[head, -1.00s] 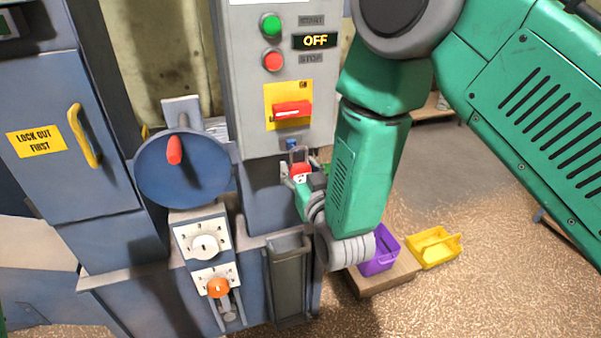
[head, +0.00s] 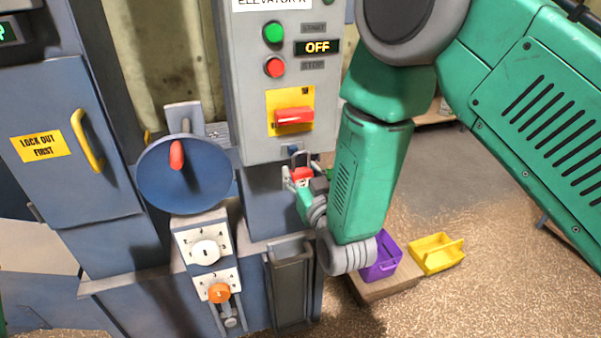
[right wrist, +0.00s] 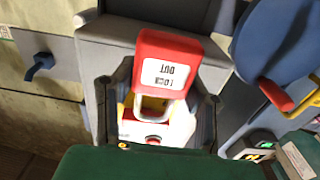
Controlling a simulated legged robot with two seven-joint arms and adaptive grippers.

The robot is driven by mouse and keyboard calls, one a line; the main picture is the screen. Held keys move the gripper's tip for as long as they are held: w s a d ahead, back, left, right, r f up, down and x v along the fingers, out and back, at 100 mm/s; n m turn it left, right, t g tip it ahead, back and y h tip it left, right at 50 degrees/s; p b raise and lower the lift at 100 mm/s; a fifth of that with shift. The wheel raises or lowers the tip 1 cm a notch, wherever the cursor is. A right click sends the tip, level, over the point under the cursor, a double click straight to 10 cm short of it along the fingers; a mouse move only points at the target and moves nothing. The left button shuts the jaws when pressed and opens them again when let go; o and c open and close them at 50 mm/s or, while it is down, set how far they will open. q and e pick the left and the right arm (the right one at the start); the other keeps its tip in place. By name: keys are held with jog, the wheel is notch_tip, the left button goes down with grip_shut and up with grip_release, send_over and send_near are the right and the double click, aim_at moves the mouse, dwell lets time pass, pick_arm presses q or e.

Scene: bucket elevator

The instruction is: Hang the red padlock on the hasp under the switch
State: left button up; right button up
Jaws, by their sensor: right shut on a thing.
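The red padlock (head: 303,175) hangs upright in my right gripper (head: 302,184), its grey shackle upward. In the right wrist view the padlock (right wrist: 170,62), with a "LOCK OUT" label, sits between the fingers (right wrist: 160,115). The red switch (head: 294,116) is on a yellow plate on the grey control box. The small blue hasp (head: 292,150) is at the box's lower edge, just above the shackle and partly hidden. My left gripper is out of view.
A blue disc (head: 185,178) with a red handle stands left of the gripper. White dial plates (head: 205,245) sit below it. A purple bin (head: 382,260) and a yellow bin (head: 437,253) are low at the right.

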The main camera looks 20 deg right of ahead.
jog(key=shift+w, duration=0.2)
jog(key=shift+w+b, duration=0.35)
jog(key=shift+w, duration=1.2)
jog(key=shift+f+b, duration=0.6)
jog(key=shift+f, duration=0.2)
jog(key=o, duration=1.3)
jog(key=shift+s, duration=0.1)
